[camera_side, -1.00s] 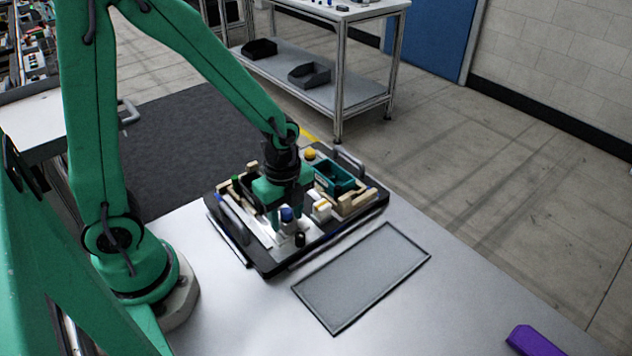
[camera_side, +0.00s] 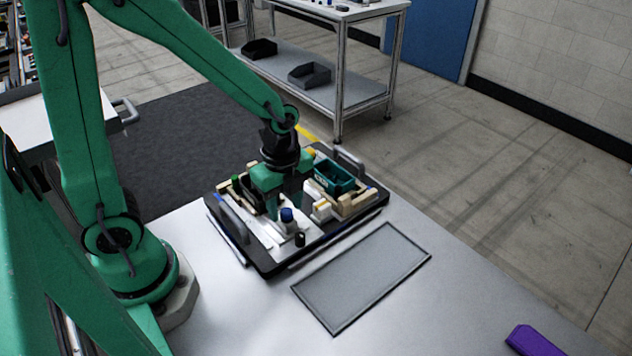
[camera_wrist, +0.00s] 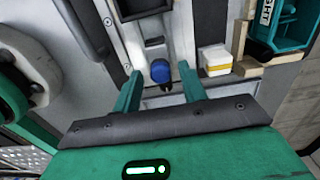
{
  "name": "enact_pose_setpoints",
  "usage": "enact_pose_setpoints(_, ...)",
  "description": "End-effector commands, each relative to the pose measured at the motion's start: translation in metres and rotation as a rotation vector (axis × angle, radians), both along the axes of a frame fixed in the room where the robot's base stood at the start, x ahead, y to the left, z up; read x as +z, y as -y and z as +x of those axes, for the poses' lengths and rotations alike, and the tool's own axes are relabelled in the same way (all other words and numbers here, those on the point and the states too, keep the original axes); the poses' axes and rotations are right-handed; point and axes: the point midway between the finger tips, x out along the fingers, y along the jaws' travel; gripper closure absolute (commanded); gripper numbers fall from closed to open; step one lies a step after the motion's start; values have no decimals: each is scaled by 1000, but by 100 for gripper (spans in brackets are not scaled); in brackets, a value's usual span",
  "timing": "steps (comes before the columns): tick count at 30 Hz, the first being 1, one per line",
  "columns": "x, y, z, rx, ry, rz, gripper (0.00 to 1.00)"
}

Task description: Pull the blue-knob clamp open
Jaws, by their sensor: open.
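The blue knob (camera_side: 287,214) of the clamp stands upright near the front of the dark pallet (camera_side: 268,267). In the wrist view the blue knob (camera_wrist: 161,70) shows between the tips of my two fingers, with a gap on each side. My gripper (camera_side: 286,203) is open and empty; it also shows in the wrist view (camera_wrist: 160,78). In the side view its fingers are just behind the knob. I cannot tell whether they are at the knob's height. The clamp's lower part is small and partly hidden, so its position is unclear.
A black knob (camera_side: 299,239) stands in front of the blue one. A white and yellow block (camera_side: 321,209) and a teal bin (camera_side: 335,177) are to the right. A grey handle (camera_side: 234,216) rises at the left. A framed flat plate (camera_side: 362,276) lies in front.

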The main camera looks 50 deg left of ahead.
Motion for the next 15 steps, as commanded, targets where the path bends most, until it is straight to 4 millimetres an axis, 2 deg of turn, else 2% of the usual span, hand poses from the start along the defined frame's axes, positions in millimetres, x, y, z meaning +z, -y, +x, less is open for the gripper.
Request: enact_pose_setpoints(15, 30, 0, 1, 0, 3, 0, 58)
